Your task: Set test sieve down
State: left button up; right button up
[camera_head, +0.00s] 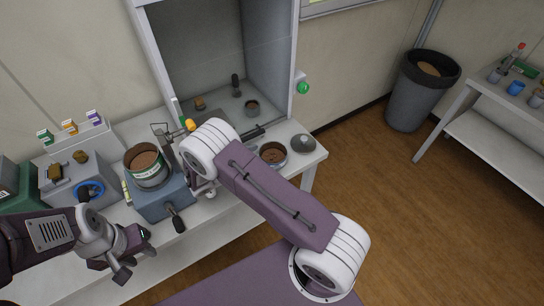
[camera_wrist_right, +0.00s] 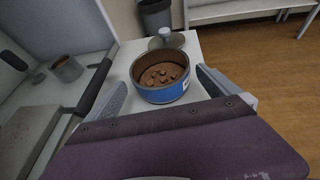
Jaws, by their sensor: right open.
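The test sieve (camera_wrist_right: 162,94), a round open-topped vessel with a blue band and brown soil clumps inside, stands upright on the white bench. It also shows in the head view (camera_head: 273,155), partly behind my right arm. My right gripper (camera_wrist_right: 155,68) is open, with its fingers on either side of the sieve and visible gaps beside it. In the head view that gripper is mostly hidden by its own arm. My left gripper (camera_head: 135,263) is open and empty in front of the bench edge, at lower left.
A grey knobbed lid (camera_head: 303,144) lies right of the sieve, near the bench end. A green-banded pot of soil (camera_head: 148,169) sits on a blue-grey device (camera_head: 160,201). A hooded cabinet (camera_head: 270,60) stands behind. A bin (camera_head: 420,95) stands on the floor.

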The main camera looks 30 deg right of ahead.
jog(key=v, duration=0.6)
jog(key=shift+a+b, duration=0.1)
jog(key=shift+b, duration=0.2)
jog(key=s+d+m+g+y, duration=0.1)
jog(key=s+m+g, duration=0.1)
jog(key=s+m, duration=0.1)
jog(key=s+d+m+g+y, duration=0.1)
jog(key=s, duration=0.1)
jog(key=shift+s+d+r+y, duration=0.15)
jog(key=shift+d+r+y, duration=0.1)
jog(key=shift+d+y, duration=0.05)
jog(key=s+a+r+m+y, duration=0.1)
jog(key=s+r+m+y, duration=0.1)
jog(key=s+m+y, duration=0.3)
jog(key=s+a+r+m+t+y, duration=0.1)
jog(key=s+m+y, duration=0.4)
jog(key=m, duration=0.7)
jog(key=shift+s+a+r+y, duration=0.2)
jog(key=shift+a+r+y, duration=0.15)
jog(key=shift+a, duration=0.25)
jog(key=shift+s+d, duration=0.1)
